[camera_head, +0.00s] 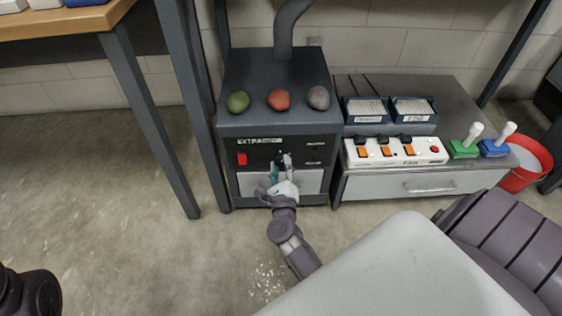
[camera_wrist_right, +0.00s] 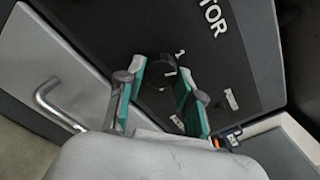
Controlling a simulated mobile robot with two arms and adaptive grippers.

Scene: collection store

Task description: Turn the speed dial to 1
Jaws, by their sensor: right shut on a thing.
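The extractor (camera_head: 262,131) is a dark cabinet with a black front panel. The dark round speed dial (camera_wrist_right: 158,72) sits on that panel in the right wrist view, with small white marks around it. My right gripper (camera_head: 281,166) is at the panel. In the wrist view its two green-padded fingers (camera_wrist_right: 162,85) stand on either side of the dial and are shut on it. In the head view the fingers mostly hide the dial. I cannot read clearly which number the dial points to.
A red switch (camera_head: 242,159) is left of the dial. Green, red and grey egg-shaped things lie on the cabinet top. A handled door (camera_wrist_right: 55,75) is below the panel. To the right stand a white switch strip (camera_head: 396,151), two card boxes and a red bucket (camera_head: 528,165).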

